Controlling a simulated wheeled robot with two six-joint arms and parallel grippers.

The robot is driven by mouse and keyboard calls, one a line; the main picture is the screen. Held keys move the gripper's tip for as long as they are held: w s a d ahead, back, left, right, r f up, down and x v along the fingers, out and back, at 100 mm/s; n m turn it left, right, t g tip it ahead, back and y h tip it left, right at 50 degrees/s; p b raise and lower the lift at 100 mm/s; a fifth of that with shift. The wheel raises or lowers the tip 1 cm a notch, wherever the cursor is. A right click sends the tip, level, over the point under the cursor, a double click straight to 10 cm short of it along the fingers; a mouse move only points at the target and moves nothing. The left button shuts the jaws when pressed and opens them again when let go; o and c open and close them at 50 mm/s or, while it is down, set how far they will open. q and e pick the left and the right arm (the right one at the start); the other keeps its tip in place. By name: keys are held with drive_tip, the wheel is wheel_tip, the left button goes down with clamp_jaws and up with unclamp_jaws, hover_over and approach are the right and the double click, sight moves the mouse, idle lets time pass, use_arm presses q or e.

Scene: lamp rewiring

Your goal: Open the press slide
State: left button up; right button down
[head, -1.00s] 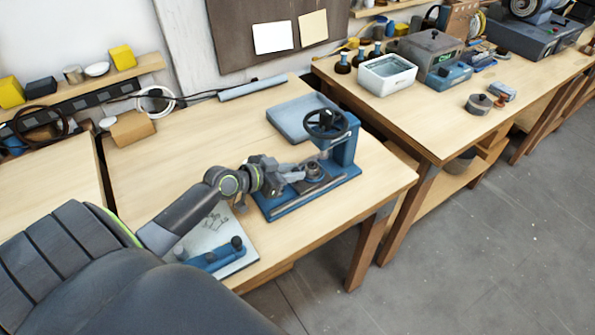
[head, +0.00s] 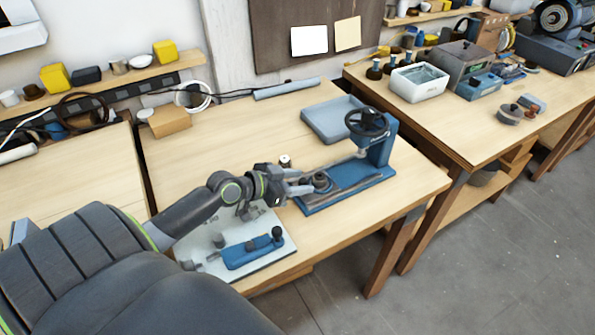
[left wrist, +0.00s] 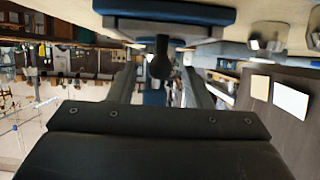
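The blue press (head: 379,150) with its black handwheel (head: 367,122) stands on the middle bench. Its slide carries a dark round fixture (head: 321,182), which sits near the left end of the blue base, well out from under the wheel. My left gripper (head: 304,186) is at this left end, close beside the fixture. In the left wrist view a dark knob (left wrist: 160,65) shows between the two fingers (left wrist: 159,75), with a visible gap on each side, so the gripper looks open around it. Contact is hard to tell. My right gripper is out of view.
A white board with a blue fixture (head: 250,250) lies at the front, below my left arm. A grey-blue tray (head: 335,120) is behind the press, and a cardboard box (head: 170,121) at the back left. The bench's right front corner is clear.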

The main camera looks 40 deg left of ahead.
use_arm(q)
drive_tip(key=shift+r, duration=0.1)
drive_tip(key=shift+r+p, duration=0.5)
drive_tip(key=shift+p, duration=0.05)
wheel_tip(320, 180, up, 9)
drive_tip(key=p, duration=0.7)
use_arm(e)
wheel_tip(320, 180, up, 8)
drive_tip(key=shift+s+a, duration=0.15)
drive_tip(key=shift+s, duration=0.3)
use_arm(q)
drive_tip(key=shift+f, duration=0.2)
